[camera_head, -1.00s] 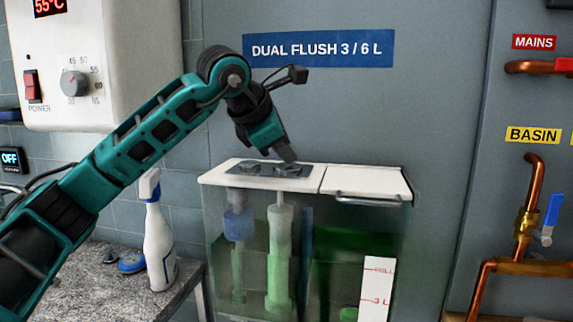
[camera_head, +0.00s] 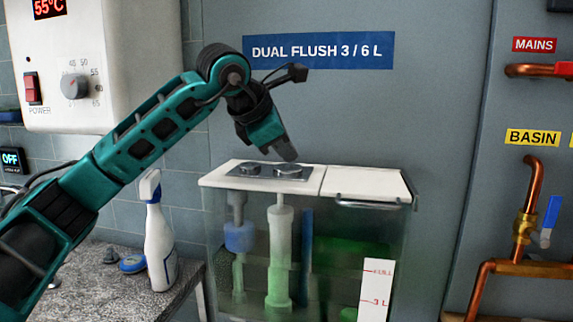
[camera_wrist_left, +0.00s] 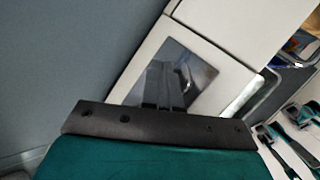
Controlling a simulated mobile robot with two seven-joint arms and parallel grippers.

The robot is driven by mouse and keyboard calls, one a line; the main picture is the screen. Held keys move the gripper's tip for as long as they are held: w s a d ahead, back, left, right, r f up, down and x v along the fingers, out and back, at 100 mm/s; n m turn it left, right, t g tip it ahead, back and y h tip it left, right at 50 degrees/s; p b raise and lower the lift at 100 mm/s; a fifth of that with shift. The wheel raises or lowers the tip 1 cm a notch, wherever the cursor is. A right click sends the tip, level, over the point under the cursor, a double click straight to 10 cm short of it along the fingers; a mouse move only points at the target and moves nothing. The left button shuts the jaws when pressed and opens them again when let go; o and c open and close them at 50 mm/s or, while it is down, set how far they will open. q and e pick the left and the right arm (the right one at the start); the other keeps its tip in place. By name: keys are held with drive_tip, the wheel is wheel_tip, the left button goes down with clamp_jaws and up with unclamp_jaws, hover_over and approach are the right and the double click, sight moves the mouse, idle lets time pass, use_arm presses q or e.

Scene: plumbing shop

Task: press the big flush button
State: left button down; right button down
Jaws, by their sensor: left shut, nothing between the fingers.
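A clear-walled cistern (camera_head: 340,220) stands under the blue "DUAL FLUSH 3 / 6 L" sign. A metal plate (camera_head: 262,171) in its white lid carries two round buttons. The larger button (camera_head: 289,172) is on the right and the smaller one (camera_head: 250,168) on the left. My left gripper (camera_head: 289,156) is shut and empty, its tips pointing down just above the big button, with a small gap apparently between them. In the left wrist view the shut fingers (camera_wrist_left: 167,82) cover part of the plate (camera_wrist_left: 205,75). My right gripper is not in view.
A white spray bottle (camera_head: 159,240) stands on the stone counter (camera_head: 110,290) at left. A white heater (camera_head: 100,60) hangs above it. Copper pipes (camera_head: 528,205) with a blue-handled valve (camera_head: 551,212) are at right. The lid's right half has a towel-bar-like handle (camera_head: 367,203).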

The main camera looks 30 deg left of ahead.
sight(285, 168)
use_arm(q)
drive_tip(key=shift+r+p, duration=2.75)
drive_tip(key=shift+r, duration=0.35)
drive_tip(key=shift+f, duration=0.1)
